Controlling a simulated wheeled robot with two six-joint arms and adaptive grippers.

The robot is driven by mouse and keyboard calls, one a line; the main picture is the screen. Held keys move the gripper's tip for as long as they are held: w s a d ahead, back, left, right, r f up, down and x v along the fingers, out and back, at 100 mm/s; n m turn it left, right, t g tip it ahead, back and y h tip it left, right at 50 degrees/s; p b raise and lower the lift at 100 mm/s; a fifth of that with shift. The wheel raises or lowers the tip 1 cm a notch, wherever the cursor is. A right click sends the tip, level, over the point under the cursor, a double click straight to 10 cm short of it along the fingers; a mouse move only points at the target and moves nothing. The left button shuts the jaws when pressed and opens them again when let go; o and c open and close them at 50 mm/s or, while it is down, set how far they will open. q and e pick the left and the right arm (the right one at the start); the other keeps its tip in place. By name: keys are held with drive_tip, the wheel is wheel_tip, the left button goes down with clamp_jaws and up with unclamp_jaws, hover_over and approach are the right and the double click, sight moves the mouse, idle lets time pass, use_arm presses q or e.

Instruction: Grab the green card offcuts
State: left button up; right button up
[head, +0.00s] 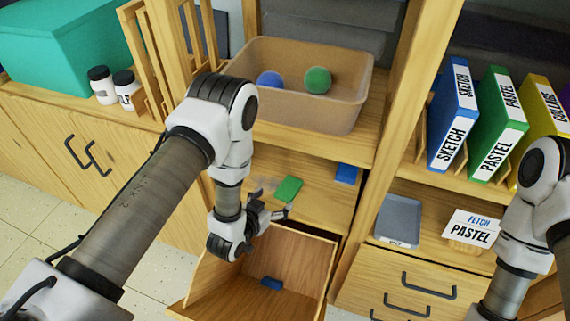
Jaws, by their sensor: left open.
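The green card offcuts (289,189) show as a small flat green piece lying on the wooden shelf below the tan bin. My left gripper (276,205) is open and empty, just below and left of the green piece in the head view. Its fingers point toward the piece, with one fingertip close to its lower edge. I cannot tell whether they touch. My right arm comes in at the right edge, but its gripper is out of view.
A blue piece (346,173) lies right of the green one. An open drawer (318,262) below holds a blue block (271,283). The tan bin (345,115) above holds a blue and a green ball. A grey tray (399,218) and a sign (471,229) stand right.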

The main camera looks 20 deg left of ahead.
sight(288, 188)
use_arm(q)
drive_tip(key=x, duration=0.7)
drive_tip(key=shift+w+d+r, duration=0.2)
drive_tip(key=shift+d, duration=0.1)
drive_tip(key=shift+s, duration=0.1)
drive_tip(key=c, duration=1)
